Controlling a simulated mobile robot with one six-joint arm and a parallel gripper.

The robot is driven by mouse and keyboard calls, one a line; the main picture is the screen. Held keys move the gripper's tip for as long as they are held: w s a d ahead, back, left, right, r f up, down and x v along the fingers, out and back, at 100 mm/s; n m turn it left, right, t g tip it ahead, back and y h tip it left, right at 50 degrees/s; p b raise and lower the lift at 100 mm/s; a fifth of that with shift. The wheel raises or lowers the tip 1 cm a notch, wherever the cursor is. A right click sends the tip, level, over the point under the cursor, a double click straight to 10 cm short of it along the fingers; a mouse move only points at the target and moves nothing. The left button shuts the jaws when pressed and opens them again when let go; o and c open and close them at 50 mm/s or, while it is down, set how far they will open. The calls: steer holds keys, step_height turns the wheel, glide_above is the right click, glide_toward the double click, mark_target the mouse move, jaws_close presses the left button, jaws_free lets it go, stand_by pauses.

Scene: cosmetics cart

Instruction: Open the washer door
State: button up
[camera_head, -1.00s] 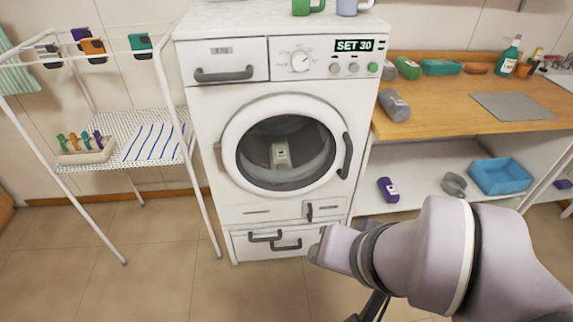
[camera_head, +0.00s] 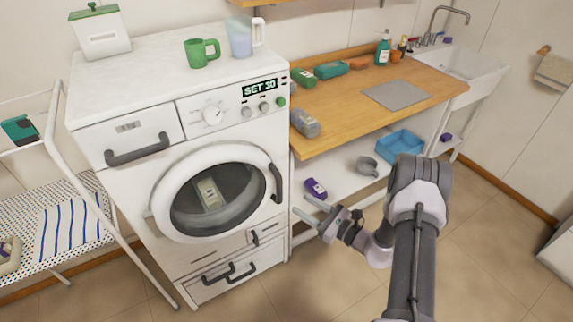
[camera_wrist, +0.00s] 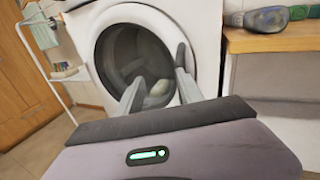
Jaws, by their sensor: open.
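The white washer (camera_head: 122,180) stands at the left of centre in the head view. Its round door (camera_head: 160,217) is shut, with dark glass and a light bottle visible behind it. The dark door handle (camera_head: 276,183) is upright on the door's right side, and it also shows in the wrist view (camera_wrist: 182,57). My gripper (camera_head: 303,208) is open and empty, in front of the washer and to the right of and below the handle in the head view. In the wrist view my gripper (camera_wrist: 159,88) points at the door. No contact with the handle is visible.
A wooden counter (camera_head: 345,115) with bottles and a grey mat (camera_head: 396,95) stands right of the washer. Below it, a shelf holds a purple bottle (camera_head: 315,188), a grey cup (camera_head: 367,165) and a blue bin (camera_head: 401,147). A white rack (camera_head: 85,187) stands left. Floor in front is clear.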

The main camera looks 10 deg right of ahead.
mark_target(281, 187)
steer(key=d+f+m+t+h, duration=0.2)
steer(key=d+f+m+h, duration=0.1)
steer(key=f, duration=0.1)
steer(key=b+x, duration=0.1)
steer(key=x, duration=0.4)
steer(key=b+x, duration=0.1)
steer(key=x, duration=0.4)
steer(key=b+x, duration=0.1)
steer(key=x, duration=0.4)
steer(key=shift+w+a+f+b, duration=0.15)
steer(key=shift+a+b, duration=0.15)
steer(key=shift+a, duration=0.25)
steer(key=shift+w+a, duration=0.3)
steer(key=shift+w, duration=0.15)
steer(key=shift+c, duration=0.4)
jaws_close()
